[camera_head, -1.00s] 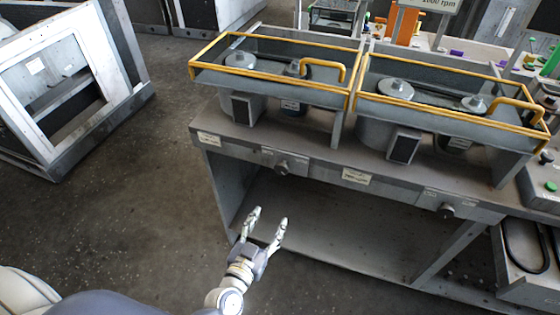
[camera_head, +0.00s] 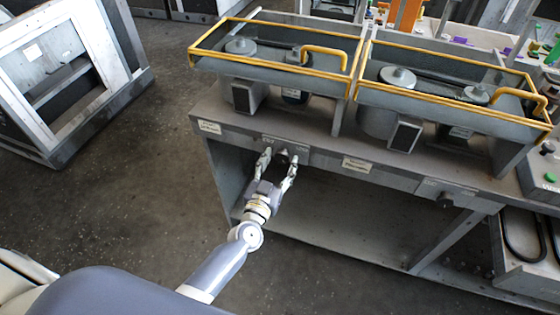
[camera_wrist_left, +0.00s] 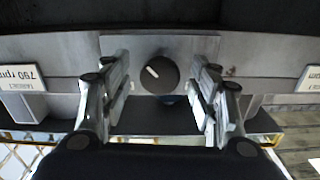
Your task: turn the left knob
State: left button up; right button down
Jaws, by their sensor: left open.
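The left knob (camera_head: 283,158) is on the front panel of the grey bench, below the left yellow-railed unit. In the left wrist view it is a round dark knob (camera_wrist_left: 160,74) with a white pointer line. My left gripper (camera_head: 278,157) is open, with one finger on each side of the knob. In the left wrist view the fingers of my left gripper (camera_wrist_left: 164,85) stand apart from the knob, with a gap on both sides. A second knob (camera_head: 446,201) is farther right on the same panel. My right gripper is not in view.
Two units with yellow rails (camera_head: 270,68) stand on the bench top. Paper labels (camera_head: 357,165) are on the panel, and a target label (camera_wrist_left: 22,78) shows in the wrist view. A box with a green button (camera_head: 550,177) is at right. A grey frame (camera_head: 60,75) stands on the floor at left.

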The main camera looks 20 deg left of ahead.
pick_arm(q)
jog(key=shift+w, duration=0.35)
jog(key=shift+c, duration=0.5)
jog(key=c, duration=1)
jog(key=shift+o, duration=0.2)
jog(key=shift+n, duration=0.3)
